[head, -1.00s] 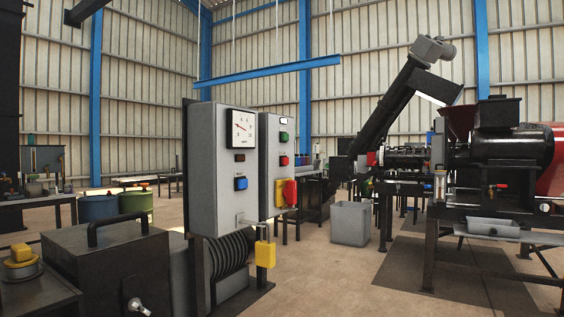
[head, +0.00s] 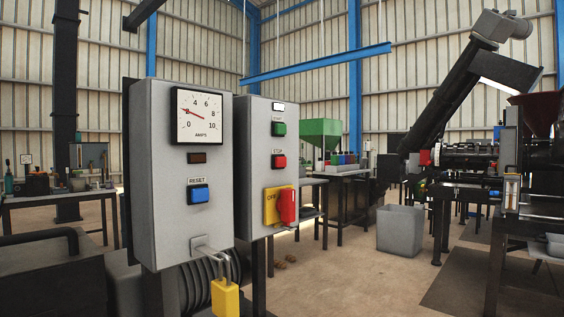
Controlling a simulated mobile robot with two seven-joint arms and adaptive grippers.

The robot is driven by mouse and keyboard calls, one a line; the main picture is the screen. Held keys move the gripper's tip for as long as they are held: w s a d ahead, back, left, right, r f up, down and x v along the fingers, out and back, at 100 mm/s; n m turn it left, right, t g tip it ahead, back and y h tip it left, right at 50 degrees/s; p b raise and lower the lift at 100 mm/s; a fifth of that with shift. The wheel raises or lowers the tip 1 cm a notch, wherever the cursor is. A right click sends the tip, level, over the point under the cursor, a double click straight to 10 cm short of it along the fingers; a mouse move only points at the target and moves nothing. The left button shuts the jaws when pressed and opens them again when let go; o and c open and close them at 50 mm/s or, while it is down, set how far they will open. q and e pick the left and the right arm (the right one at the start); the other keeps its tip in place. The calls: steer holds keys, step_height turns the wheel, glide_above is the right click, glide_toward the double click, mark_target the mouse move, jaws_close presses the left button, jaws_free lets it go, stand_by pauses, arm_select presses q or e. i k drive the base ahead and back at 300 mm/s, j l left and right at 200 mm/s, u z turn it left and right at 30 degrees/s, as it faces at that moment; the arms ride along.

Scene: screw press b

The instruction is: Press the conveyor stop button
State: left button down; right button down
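A red button (head: 279,161) labelled STOP sits on the right-hand grey control box (head: 254,200). Below the red button is a red rotary handle (head: 288,207) on a yellow plate (head: 270,207) marked OFF. I cannot tell from the readable labels whether this box belongs to the conveyor. Neither of my grippers is in view.
A nearer grey box (head: 150,180) with an ammeter (head: 199,117), a blue RESET button (head: 198,194) and a yellow padlock (head: 225,299) stands left of it. An inclined conveyor (head: 440,105) and grey bin (head: 400,229) stand to the right. Floor between is clear.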

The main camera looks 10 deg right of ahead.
mark_target(280, 161)
steer(key=i+l+u, duration=0.15)
steer(key=l, duration=0.2)
steer(key=i+l+u, duration=0.15)
steer(key=l, duration=0.25)
steer(key=i+l+u, duration=0.1)
steer(key=l, duration=0.3)
